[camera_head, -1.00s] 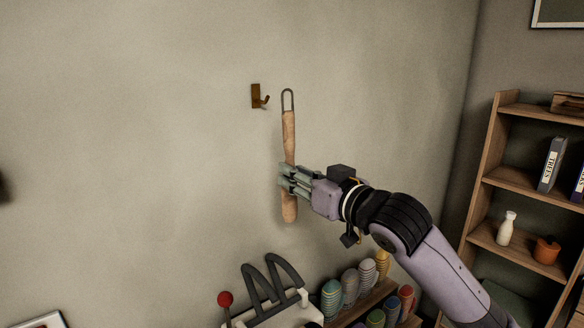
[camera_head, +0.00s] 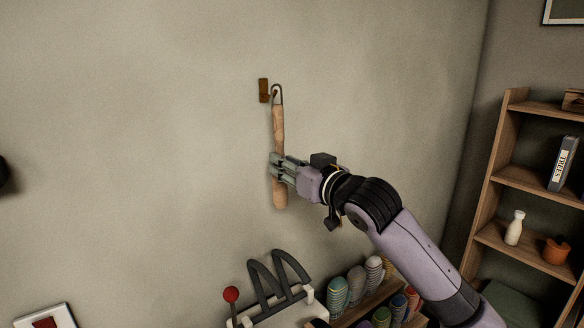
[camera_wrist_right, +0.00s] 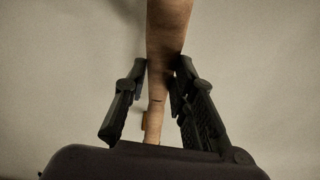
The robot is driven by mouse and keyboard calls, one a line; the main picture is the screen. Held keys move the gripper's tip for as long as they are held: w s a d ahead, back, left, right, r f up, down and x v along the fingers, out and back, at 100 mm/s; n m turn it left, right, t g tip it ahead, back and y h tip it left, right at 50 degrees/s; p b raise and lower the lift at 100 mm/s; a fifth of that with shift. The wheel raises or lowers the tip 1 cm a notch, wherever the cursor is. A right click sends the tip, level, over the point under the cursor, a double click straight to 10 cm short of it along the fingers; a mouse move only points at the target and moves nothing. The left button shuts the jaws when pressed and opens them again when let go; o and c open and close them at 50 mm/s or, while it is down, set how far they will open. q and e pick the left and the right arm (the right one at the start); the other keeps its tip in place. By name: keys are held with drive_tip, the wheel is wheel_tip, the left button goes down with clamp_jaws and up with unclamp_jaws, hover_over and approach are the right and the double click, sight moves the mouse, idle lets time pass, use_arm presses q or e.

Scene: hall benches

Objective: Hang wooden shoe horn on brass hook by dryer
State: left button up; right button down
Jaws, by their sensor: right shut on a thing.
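The wooden shoe horn (camera_head: 279,130) is upright against the wall in the head view, with a wire loop at its top. My right gripper (camera_head: 275,167) is shut on it around its middle. The brass hook (camera_head: 264,90) is on the wall at the loop's upper left. The loop overlaps the hook's prong in the picture; I cannot tell whether it is around the prong or in front of it. The right wrist view shows the shoe horn (camera_wrist_right: 168,30) between the two fingers (camera_wrist_right: 160,80). My left gripper is not in view.
Below stands a pale rack with dark curved arms (camera_head: 265,285) and a red ball knob (camera_head: 231,294). Beside it is a shelf with several rolled striped items (camera_head: 340,292). A wooden bookcase (camera_head: 490,190) stands at the right. The wall around the hook is clear.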

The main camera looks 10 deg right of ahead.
drive_tip(key=w, duration=0.1)
drive_tip(key=w+a+f, duration=0.1)
drive_tip(key=w, duration=0.1)
drive_tip(key=shift+w+a+f, duration=0.15)
drive_tip(key=shift+f, duration=0.15)
drive_tip(key=shift+f, duration=0.1)
idle(0.5)
drive_tip(key=c, duration=1.2)
unclamp_jaws()
drive_tip(key=shift+a, duration=0.1)
drive_tip(key=shift+c, duration=0.2)
